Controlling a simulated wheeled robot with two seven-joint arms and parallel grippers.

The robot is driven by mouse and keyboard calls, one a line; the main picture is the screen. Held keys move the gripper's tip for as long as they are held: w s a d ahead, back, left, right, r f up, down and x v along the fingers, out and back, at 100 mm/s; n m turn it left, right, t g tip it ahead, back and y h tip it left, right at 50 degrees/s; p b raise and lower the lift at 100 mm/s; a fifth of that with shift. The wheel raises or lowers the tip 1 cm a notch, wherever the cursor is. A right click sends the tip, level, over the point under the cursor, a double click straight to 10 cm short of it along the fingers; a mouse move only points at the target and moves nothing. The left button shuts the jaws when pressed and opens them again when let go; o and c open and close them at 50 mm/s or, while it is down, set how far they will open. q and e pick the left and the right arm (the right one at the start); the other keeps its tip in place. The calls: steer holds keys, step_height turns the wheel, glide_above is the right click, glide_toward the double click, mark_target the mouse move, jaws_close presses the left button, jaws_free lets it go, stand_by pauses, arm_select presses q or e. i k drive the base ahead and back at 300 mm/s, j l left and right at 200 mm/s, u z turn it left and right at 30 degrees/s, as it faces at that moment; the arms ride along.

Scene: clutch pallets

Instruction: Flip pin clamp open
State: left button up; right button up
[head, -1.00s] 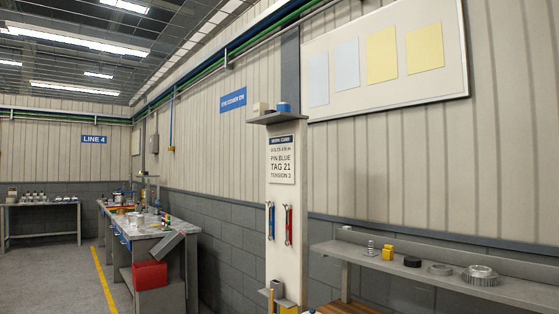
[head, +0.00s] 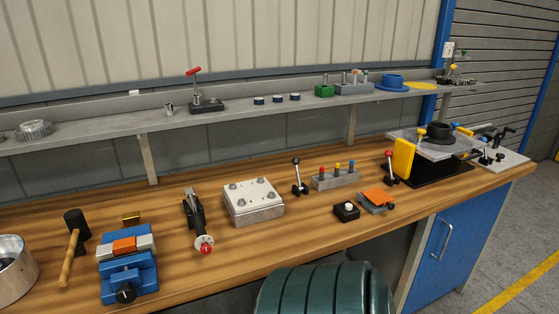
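Neither of my grippers is in view. I cannot tell for sure which thing is the pin clamp. A dark clamp with a red-tipped handle (head: 196,219) lies on the wooden bench, its red end toward the front edge. Another clamp with a red T-handle (head: 207,102) stands upright on the grey shelf. At the right end of the bench, a fixture with a black round part (head: 440,133) has small black clamps (head: 489,155) beside it on a light plate. These are too small to tell open from shut.
On the wooden bench (head: 330,225) are a blue vise (head: 128,278), a mallet (head: 74,245), a metal block (head: 253,203), a lever with a black knob (head: 298,176) and a pin rack (head: 336,180). A dark green ribbed object (head: 325,291) stands before the bench. A blue cabinet (head: 455,245) is under its right end.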

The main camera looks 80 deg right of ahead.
mark_target(295, 162)
steer(key=z, duration=2.7)
steer(key=i+l, duration=0.1)
steer(key=i, duration=0.2)
steer(key=i+l, duration=0.15)
steer(key=i, duration=0.15)
